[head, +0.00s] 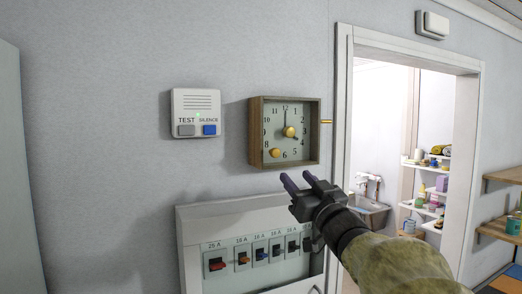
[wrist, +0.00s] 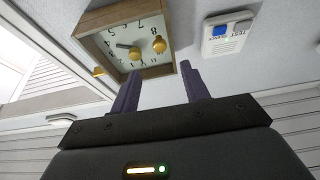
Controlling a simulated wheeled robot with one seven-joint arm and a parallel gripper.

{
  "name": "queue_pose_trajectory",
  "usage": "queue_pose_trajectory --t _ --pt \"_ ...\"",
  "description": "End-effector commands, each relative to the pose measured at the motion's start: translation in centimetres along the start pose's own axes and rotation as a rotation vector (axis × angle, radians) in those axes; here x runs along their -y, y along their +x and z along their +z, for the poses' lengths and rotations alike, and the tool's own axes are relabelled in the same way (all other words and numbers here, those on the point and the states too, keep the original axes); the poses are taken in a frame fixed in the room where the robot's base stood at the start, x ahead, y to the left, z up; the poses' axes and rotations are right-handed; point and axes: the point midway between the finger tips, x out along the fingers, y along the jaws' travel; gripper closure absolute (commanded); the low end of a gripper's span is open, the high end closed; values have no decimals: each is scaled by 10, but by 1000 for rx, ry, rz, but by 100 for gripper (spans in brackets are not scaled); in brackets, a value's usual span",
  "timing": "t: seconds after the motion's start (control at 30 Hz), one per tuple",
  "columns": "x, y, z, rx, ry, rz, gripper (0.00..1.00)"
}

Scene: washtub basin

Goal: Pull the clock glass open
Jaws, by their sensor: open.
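The clock (head: 285,170) is a square wooden box on the wall with a pale dial and brass-coloured knobs on its face. A small brass tab (head: 326,121) sticks out from its right edge. The glass itself is hard to make out; no pane stands away from the front. The clock shows upside down in the wrist view (wrist: 92,44), with the tab (wrist: 99,71) at its left. My gripper (head: 300,180) is open and empty, with its purple fingers just below the clock in the head view, apart from the tab. It also shows in the wrist view (wrist: 162,70).
An alarm panel (head: 196,102) with grey and blue buttons is left of the clock. A breaker cabinet (head: 236,217) is on the wall below. A white door frame (head: 342,110) stands close to the right, opening onto a sink (head: 371,208) and shelves.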

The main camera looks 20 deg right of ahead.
Motion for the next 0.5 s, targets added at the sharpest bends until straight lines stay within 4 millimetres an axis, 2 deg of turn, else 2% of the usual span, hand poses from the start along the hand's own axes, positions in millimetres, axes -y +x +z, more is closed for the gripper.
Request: queue_pose_trajectory --t 0.1,0.5 --pt "0 24 -4 1 0 0 54" --pt "-3 91 -4 1 -2 4 54"
